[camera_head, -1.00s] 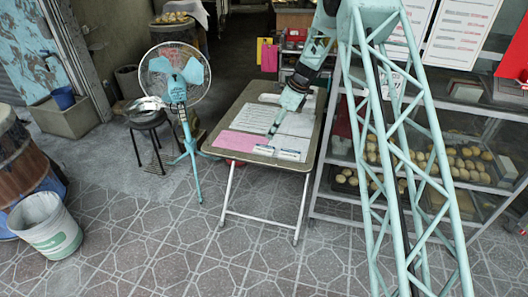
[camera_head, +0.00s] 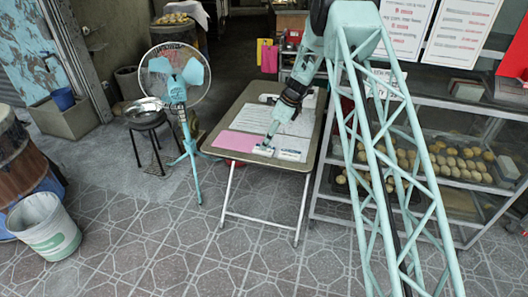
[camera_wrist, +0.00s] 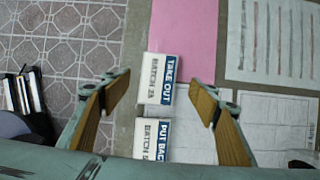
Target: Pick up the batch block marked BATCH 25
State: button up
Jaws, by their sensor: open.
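Two small white-and-blue blocks lie on the folding table (camera_head: 216,146). In the wrist view, the upper block (camera_wrist: 159,79) reads TAKE OUT and BATCH, with a number that looks like 25. The lower block (camera_wrist: 152,139) reads PUT BACK and BATCH; its number is unclear. My gripper (camera_wrist: 160,97) is open and empty, its fingers on either side of the upper block with a gap at each side. In the head view my gripper (camera_head: 268,142) is low over the table's front part, at the left block (camera_head: 263,150); the right block (camera_head: 290,155) lies beside it.
A pink sheet (camera_head: 233,142) and white printed sheets (camera_wrist: 270,45) lie flat around the blocks. A fan (camera_head: 179,85) stands left of the table. A glass rack with buns (camera_head: 455,160) stands to the right.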

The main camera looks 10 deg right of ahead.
jog(key=shift+f, duration=0.1)
jog(key=shift+b+x, duration=0.75)
jog(key=shift+x, duration=1.75)
jog(key=shift+s+f, duration=0.15)
jog(key=shift+c, duration=0.2)
jog(key=c, duration=0.9)
